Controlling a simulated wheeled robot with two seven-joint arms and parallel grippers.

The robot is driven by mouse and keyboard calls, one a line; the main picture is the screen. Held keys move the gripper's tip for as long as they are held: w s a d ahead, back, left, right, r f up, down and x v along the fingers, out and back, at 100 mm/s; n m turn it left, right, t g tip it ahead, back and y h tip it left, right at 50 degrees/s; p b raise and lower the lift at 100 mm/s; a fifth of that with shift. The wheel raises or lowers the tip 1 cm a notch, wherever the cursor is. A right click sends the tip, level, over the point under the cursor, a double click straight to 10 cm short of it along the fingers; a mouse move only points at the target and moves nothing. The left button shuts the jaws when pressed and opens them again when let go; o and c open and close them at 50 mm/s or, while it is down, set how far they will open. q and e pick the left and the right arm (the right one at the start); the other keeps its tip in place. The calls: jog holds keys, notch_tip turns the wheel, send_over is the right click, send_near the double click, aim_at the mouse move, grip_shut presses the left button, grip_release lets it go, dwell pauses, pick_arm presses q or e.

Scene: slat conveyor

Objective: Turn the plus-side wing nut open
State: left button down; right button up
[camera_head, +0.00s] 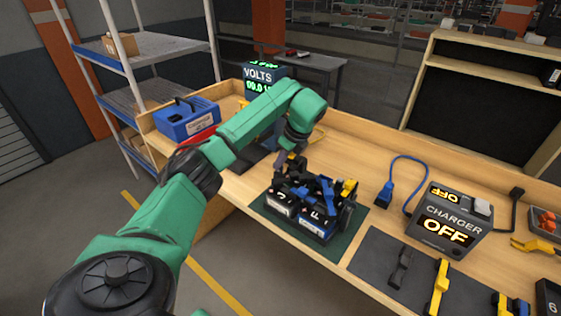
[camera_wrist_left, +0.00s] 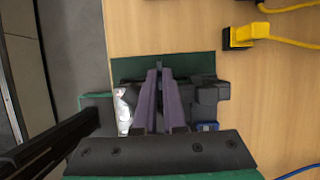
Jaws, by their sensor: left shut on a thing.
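The dark battery unit (camera_head: 313,228), with blue and yellow parts on top, sits on a green mat (camera_head: 346,240) on the workbench. My left gripper (camera_head: 279,184) reaches down to its far left part. In the left wrist view the two purple-grey fingers (camera_wrist_left: 161,100) are close together over the dark battery top (camera_wrist_left: 208,98), shut on a small part between them. That part, at the place of the wing nut, is hidden by the fingers, so its turn angle cannot be told. My right gripper is not in view.
A charger reading OFF (camera_head: 447,222) and a blue connector (camera_head: 385,194) stand to the right. A dark mat (camera_head: 375,262) holds tools. A blue case (camera_head: 187,119) and a VOLTS display (camera_head: 260,82) are at the back left. A yellow connector (camera_wrist_left: 240,36) shows in the wrist view.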

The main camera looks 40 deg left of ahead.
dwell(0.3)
pick_arm(q)
jog(key=c, duration=1)
grip_release()
jog(key=shift+s, duration=0.1)
jog(key=shift+d+r, duration=0.1)
jog(key=shift+r, duration=0.15)
jog(key=v, duration=0.3)
jog(key=shift+r, duration=0.35)
jog(key=p+v, duration=0.3)
jog(key=v, duration=0.7)
jog(key=shift+d+r+p, duration=0.15)
jog(key=shift+p, duration=0.2)
